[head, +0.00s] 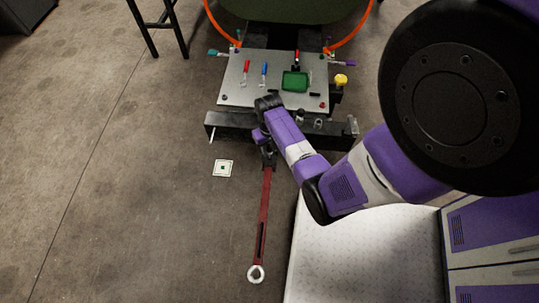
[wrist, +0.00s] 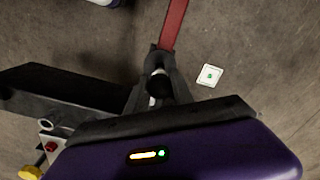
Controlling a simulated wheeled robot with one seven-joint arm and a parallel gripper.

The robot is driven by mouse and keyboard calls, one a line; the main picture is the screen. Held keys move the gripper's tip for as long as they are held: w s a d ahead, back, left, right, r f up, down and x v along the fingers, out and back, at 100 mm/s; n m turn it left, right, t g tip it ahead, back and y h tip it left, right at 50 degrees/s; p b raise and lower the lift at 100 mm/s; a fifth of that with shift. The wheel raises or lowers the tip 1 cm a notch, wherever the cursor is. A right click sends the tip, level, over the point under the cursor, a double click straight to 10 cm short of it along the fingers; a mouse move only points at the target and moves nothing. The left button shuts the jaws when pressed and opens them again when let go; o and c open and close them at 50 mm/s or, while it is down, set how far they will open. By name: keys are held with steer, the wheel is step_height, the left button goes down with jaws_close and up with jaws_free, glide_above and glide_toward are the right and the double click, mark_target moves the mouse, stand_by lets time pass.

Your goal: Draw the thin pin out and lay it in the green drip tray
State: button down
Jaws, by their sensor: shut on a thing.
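My gripper (head: 268,158) is low in front of the cart's dark beam, at the upper end of a red bar. In the wrist view my gripper (wrist: 160,75) is shut on a small piece (wrist: 159,86) with a dark top and pale body. This may be the thin pin; its lower part is hidden, and I cannot tell whether it is still seated. The green drip tray (head: 295,81) lies on the grey plate, behind and right of my gripper, and looks empty.
The red bar (head: 264,215) runs to a ring near the picture's bottom. The grey plate (head: 235,92) holds red and blue-handled pieces (head: 264,70) and a yellow knob (head: 341,80) stands at its right. The dark beam (wrist: 65,88) is close left. Floor left is clear beyond a marker (head: 223,168).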

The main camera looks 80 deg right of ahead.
steer(key=shift+r, duration=0.3)
steer(key=shift+r+p, duration=1.4)
steer(key=shift+p, duration=0.5)
